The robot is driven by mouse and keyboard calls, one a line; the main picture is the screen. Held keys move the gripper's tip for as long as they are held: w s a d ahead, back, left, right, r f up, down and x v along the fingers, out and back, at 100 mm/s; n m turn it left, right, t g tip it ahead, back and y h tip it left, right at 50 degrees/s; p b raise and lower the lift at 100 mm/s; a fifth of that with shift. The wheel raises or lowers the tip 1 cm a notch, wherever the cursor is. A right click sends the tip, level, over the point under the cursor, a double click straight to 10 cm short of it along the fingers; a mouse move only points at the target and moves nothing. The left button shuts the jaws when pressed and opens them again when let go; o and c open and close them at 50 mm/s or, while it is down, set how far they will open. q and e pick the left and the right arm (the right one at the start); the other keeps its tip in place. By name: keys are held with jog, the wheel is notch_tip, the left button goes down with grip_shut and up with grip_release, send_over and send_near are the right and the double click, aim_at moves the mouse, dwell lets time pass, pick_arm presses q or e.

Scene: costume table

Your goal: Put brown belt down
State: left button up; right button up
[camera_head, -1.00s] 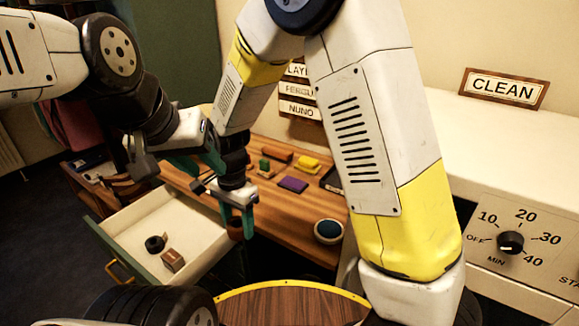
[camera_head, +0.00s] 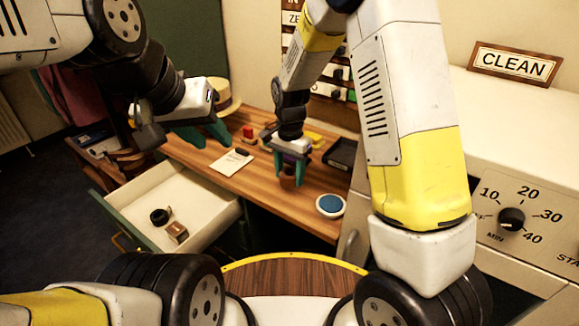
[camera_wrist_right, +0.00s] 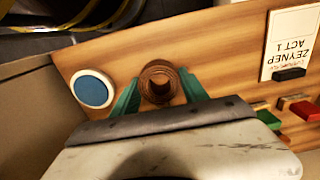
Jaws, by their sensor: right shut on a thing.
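The brown belt (camera_head: 288,180) is a coiled roll. It is between the teal fingers of my right gripper (camera_head: 289,172), over the wooden table near its front edge. I cannot tell whether the belt touches the table. My left gripper (camera_head: 205,133) is open and empty, at the table's left side above the open drawer's far end.
The open drawer (camera_head: 140,192) holds a black coil (camera_head: 159,216) and a small brown block (camera_head: 177,232). On the table are a white card (camera_head: 232,161), a blue round pad (camera_head: 330,205), a dark tray (camera_head: 342,152) and small coloured blocks. Bare wood lies around the belt.

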aim_at(289, 191)
jog(key=shift+f, duration=1.75)
jog(key=o, duration=1.5)
jog(key=shift+f, duration=0.1)
jog(key=shift+o, duration=0.2)
jog(key=shift+a, duration=0.1)
notch_tip(289, 191, up, 12)
